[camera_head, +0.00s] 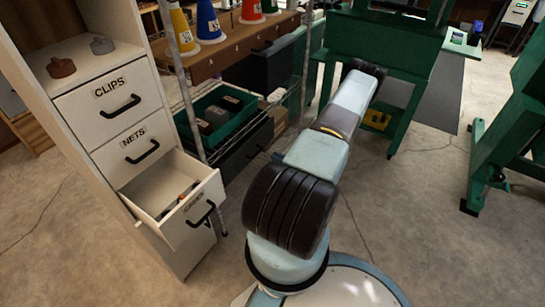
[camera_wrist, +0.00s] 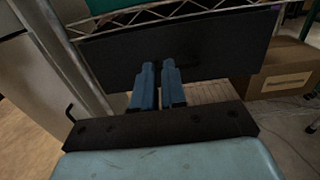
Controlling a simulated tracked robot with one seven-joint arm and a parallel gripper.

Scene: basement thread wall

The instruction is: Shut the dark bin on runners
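The dark bin (camera_head: 245,151) hangs low in the wire rack, under a green tray, in the head view. In the wrist view its broad dark front (camera_wrist: 215,45) fills the upper middle. How far it stands out on its runners I cannot tell. My gripper (camera_wrist: 158,66) has its two blue fingers close together with nothing between them. The fingertips overlap the bin's front in the wrist view; whether they touch it I cannot tell. In the head view my arm hides most of the gripper.
A white cabinet drawer (camera_head: 178,195) stands open left of my arm. The green tray (camera_head: 215,115) holds dark blocks. A cardboard box (camera_wrist: 285,72) sits right of the bin. A pale rack post (camera_wrist: 65,55) stands at its left. Green benches stand at right; floor between is clear.

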